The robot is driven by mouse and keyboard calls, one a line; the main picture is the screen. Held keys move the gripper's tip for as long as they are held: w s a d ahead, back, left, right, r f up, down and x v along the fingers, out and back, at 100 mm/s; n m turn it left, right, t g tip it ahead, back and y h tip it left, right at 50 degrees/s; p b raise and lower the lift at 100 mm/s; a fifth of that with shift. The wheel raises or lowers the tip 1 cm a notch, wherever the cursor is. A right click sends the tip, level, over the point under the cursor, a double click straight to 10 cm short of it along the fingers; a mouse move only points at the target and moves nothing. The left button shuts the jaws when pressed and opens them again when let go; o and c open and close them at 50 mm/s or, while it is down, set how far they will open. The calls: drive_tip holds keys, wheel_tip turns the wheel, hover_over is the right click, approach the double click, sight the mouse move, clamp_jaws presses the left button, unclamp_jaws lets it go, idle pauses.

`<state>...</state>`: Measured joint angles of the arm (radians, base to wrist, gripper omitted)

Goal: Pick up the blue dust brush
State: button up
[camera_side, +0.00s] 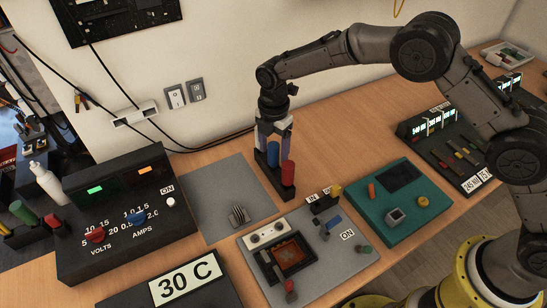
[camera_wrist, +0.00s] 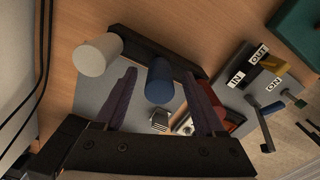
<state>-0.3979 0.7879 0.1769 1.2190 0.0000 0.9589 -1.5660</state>
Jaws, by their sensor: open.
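A blue cylinder (camera_side: 273,156), which looks like the handle of the blue dust brush, stands upright in a dark rack (camera_side: 270,184). It also shows in the wrist view (camera_wrist: 159,82), between the two purple fingers. My gripper (camera_side: 274,142) is directly above the rack, pointing down, open, with its fingers on either side of the blue handle's upper end. I cannot tell whether a finger touches it. A red handle (camera_side: 288,173) stands beside the blue one. A white handle (camera_wrist: 98,54) stands on the other side in the wrist view. The brush's lower end is hidden in the rack.
A grey mat (camera_side: 205,190) lies left of the rack. A grey panel (camera_side: 350,255) with levers and a teal board (camera_side: 385,225) are in front and right. A black meter box (camera_side: 120,240) stands left. Bare wooden bench (camera_side: 345,140) lies right of the rack.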

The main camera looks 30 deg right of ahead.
drive_tip(key=shift+f, duration=1.1)
clamp_jaws()
